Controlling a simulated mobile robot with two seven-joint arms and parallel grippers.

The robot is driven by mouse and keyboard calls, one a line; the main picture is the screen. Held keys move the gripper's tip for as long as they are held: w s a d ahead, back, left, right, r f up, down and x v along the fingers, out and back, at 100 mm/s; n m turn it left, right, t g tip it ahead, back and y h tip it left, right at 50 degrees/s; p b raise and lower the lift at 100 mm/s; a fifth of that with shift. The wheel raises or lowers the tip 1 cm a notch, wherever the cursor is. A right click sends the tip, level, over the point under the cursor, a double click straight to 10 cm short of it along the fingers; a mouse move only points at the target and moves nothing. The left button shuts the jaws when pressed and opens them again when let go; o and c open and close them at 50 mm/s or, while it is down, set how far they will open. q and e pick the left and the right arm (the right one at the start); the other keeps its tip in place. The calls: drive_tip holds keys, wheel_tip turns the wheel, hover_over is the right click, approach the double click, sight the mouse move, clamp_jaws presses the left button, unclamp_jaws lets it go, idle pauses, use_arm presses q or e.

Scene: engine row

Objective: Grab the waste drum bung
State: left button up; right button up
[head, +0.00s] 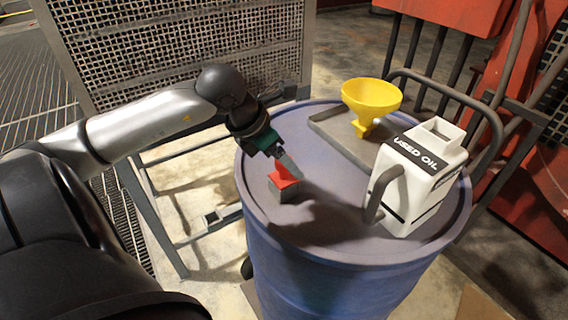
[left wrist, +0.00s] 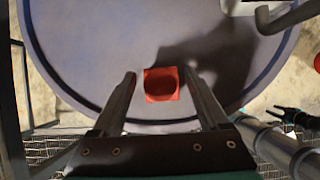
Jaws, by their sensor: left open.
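The waste drum bung (head: 284,177) is a small block with a red top and grey sides near the left edge of the blue drum's lid. In the left wrist view the bung (left wrist: 161,84) is a red square with a dark round hollow, between my two fingertips, with a gap on each side. My left gripper (head: 286,165) is open over the bung and points down at it. In the head view a finger partly hides the red top. My right gripper is not seen in the head view.
The blue drum (head: 325,245) carries a white USED OIL can (head: 420,175) with a grey handle, and a yellow funnel (head: 371,98) on a grey tray (head: 335,130). A metal mesh guard (head: 180,50) stands behind. The lid around the bung is clear.

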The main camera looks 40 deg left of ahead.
use_arm(q)
clamp_jaws()
idle(0.5)
drive_tip(key=shift+r, duration=0.1)
